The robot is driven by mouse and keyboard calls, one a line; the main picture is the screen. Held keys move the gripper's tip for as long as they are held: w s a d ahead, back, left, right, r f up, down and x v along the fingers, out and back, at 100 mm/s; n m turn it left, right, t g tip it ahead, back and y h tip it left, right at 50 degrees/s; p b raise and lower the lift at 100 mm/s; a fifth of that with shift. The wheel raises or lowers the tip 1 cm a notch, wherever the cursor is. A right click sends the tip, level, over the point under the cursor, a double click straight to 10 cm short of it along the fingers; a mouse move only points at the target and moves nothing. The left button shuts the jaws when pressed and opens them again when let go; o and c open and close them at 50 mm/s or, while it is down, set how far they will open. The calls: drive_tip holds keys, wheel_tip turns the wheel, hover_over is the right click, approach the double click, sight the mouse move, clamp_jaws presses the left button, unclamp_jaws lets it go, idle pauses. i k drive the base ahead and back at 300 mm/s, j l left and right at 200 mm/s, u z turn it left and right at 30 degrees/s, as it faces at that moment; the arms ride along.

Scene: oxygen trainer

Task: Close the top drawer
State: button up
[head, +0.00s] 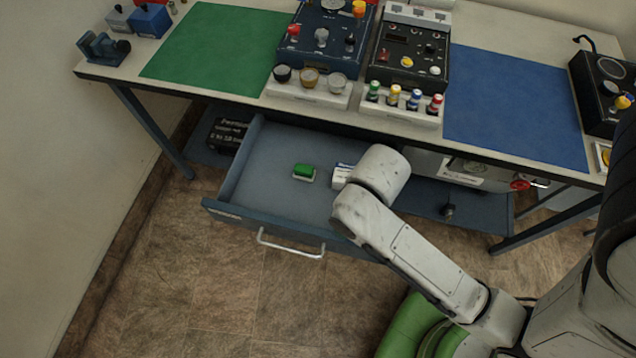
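The top drawer (233,219) hangs under the table at the left of centre in the head view. It is pulled well out, and its inside shows. A silver bar handle (291,246) runs across its dark blue front. A small green-topped block (304,171) and a white box (342,174) lie inside the drawer. My arm reaches over the right part of the drawer and hides that corner and part of the white box. My gripper is not visible in this view.
The table (215,95) carries a green mat (212,48), a blue mat (510,100) and several control boxes. A lower shelf (480,208) sits beneath. A black box (229,133) is left of the drawer. The tiled floor before the drawer is clear at left.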

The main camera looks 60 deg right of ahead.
sight(260, 192)
drive_tip(key=k+l, duration=0.1)
drive_tip(key=k, duration=0.2)
drive_tip(key=k+l+u, duration=0.1)
drive_tip(key=k+j+u, duration=0.1)
drive_tip(key=u, duration=0.4)
drive_tip(key=j+u, duration=0.3)
drive_tip(key=u, duration=0.15)
drive_tip(key=k+j, duration=0.05)
